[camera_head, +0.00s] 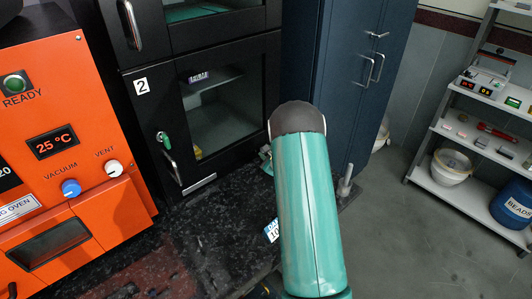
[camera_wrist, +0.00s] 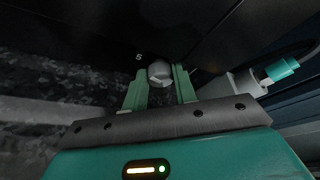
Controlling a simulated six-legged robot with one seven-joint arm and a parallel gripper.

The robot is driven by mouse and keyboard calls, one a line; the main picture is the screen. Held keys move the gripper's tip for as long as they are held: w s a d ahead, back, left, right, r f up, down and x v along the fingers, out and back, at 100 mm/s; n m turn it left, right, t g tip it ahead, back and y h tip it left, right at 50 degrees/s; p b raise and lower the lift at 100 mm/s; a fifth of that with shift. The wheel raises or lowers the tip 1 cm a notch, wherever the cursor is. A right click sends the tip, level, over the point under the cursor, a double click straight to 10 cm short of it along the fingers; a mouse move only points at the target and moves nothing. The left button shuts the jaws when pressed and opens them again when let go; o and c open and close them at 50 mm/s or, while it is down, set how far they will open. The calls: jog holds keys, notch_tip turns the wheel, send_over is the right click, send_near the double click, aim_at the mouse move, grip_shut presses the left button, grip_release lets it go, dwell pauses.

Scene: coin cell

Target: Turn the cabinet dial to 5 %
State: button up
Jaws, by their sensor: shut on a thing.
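In the wrist view, a small grey dial (camera_wrist: 160,71) sits on a dark cabinet face. A white "5" mark (camera_wrist: 138,57) is printed to its upper left. My gripper (camera_wrist: 160,78) has its two green fingers on either side of the dial and is shut on it. The dial's pointer is too small and dim to read for certain. In the head view, the black cabinet (camera_head: 233,47) with a glass door and a "2" label stands left of my arm.
An orange oven (camera_head: 103,137) with knobs stands at the left. A dark blue cabinet (camera_head: 345,65) is behind my arm. A shelf rack (camera_head: 455,135) stands at the far right. Dark speckled worktop (camera_head: 200,235) lies left of my arm. A teal-ended cable (camera_wrist: 283,70) is right of my fingers.

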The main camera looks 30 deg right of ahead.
jog(key=o, duration=1)
jog(key=shift+c, duration=0.2)
jog(key=shift+r, duration=0.1)
jog(key=shift+d, duration=0.1)
jog(key=shift+d+m+y, duration=0.15)
jog(key=shift+m+y, duration=0.35)
jog(key=shift+m, duration=0.4)
jog(key=m+g+y, duration=0.1)
jog(key=m+y, duration=0.2)
jog(key=m, duration=0.1)
jog(key=shift+d+m, duration=0.1)
jog(key=shift+m, duration=0.2)
jog(key=v, duration=1.3)
jog(key=shift+s+d+r, duration=0.1)
jog(key=shift+r, duration=0.05)
jog(key=shift+s, duration=0.1)
